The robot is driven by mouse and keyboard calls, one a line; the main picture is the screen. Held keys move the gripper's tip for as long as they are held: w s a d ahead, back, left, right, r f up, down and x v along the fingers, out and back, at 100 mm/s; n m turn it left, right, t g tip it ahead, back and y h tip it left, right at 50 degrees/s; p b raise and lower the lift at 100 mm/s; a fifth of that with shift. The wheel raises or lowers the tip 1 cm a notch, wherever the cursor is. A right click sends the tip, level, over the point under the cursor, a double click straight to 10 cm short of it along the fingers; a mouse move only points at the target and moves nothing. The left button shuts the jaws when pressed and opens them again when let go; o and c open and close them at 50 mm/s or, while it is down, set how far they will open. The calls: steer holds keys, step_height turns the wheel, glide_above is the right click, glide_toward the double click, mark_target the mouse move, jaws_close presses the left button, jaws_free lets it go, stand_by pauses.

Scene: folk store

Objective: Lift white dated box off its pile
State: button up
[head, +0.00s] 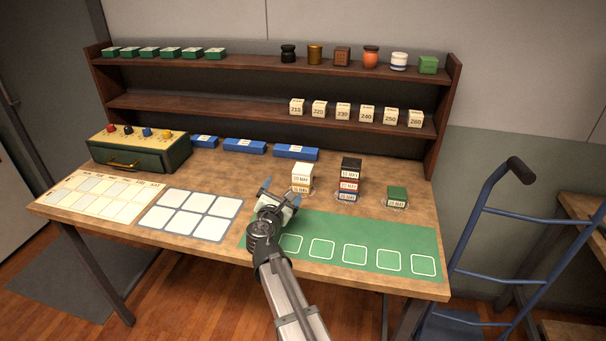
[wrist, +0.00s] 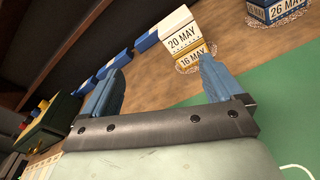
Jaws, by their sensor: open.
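The white dated box (head: 302,170) is on top of a small pile on the wooden table. In the wrist view the white box (wrist: 184,35) reads 20 MAY and rests on a yellowish box (wrist: 194,55) reading 16 MAY. The pile stands on a clear round mat. My gripper (head: 281,192) is open and empty, in front of and left of the pile in the head view. In the wrist view my gripper's blue fingers (wrist: 163,68) are apart; the pile shows beyond the right fingertip, which covers part of the lower box.
A black, red and blue pile (head: 349,180) and a green box (head: 397,196) stand to the right. Blue boxes (head: 245,146) lie behind. A green mat (head: 335,225) with white squares covers the front. A two-tier shelf (head: 270,66) rises at the back.

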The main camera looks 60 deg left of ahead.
steer(key=n, duration=0.1)
steer(key=w+d+n+t, duration=0.1)
steer(key=n, duration=0.2)
steer(key=shift+w+d+n+t, duration=0.2)
steer(key=shift+w+n+t, duration=0.05)
steer(key=shift+n+t, duration=0.05)
glide_toward(303, 167)
steer(key=x, duration=0.4)
steer(key=shift+s+a+f, duration=0.15)
steer(key=shift+s+a, duration=0.1)
steer(key=shift+w+d+x, duration=0.15)
steer(key=shift+x, duration=1.3)
steer(key=shift+w+d+x, duration=0.15)
steer(key=shift+x, duration=1.35)
steer(key=c, duration=1.1)
